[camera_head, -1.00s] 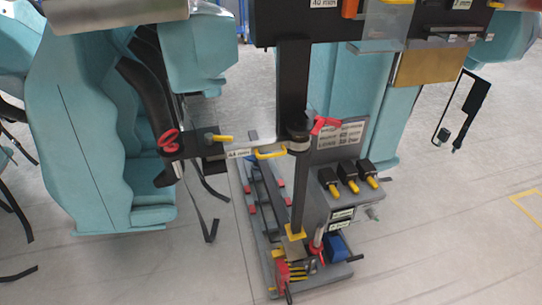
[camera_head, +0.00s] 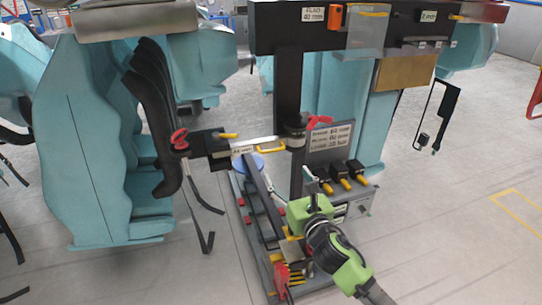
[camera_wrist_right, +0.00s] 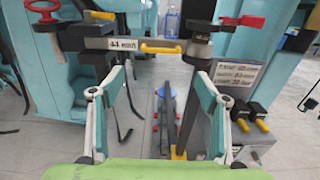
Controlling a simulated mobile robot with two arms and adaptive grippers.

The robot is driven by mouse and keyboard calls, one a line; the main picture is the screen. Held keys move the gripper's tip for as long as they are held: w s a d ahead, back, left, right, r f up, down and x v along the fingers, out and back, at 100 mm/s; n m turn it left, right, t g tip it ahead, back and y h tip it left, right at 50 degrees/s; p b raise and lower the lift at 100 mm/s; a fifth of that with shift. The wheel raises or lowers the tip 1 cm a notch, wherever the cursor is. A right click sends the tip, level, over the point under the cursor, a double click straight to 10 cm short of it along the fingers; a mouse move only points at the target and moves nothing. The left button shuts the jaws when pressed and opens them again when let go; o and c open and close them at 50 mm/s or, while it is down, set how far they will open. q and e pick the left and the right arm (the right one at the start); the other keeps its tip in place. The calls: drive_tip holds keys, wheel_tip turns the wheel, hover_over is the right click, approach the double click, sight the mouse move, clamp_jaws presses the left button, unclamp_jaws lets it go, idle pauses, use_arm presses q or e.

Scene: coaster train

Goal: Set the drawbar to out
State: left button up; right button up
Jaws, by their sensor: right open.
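The silver bar, which I take to be the drawbar (camera_head: 252,144), runs between a dark block beside the teal car and the black post. It has a yellow handle (camera_head: 270,149) and a printed label. In the right wrist view the bar (camera_wrist_right: 122,44) crosses the upper part, with its yellow handle (camera_wrist_right: 160,49) near the middle. My right gripper (camera_head: 276,163) is open and empty, in front of and below the handle. Its fingers (camera_wrist_right: 155,78) are spread wide, one on each side of the handle in the picture, apart from it. My left gripper is not in view.
A red knob (camera_head: 179,139) is on the car side and a red lever (camera_head: 319,121) is at the post. A label plate (camera_head: 331,137) and black switches with yellow tips (camera_head: 338,179) stand right of the post. Teal seats (camera_head: 85,150) are at left. Open floor is at right.

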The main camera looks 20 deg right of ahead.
sight(273, 151)
drive_tip(key=w+p, duration=0.1)
drive_tip(key=w, duration=1.1)
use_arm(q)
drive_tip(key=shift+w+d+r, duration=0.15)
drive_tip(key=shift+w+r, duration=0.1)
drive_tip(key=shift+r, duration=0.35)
use_arm(e)
drive_tip(key=shift+w+a, duration=0.15)
drive_tip(key=shift+w, duration=0.85)
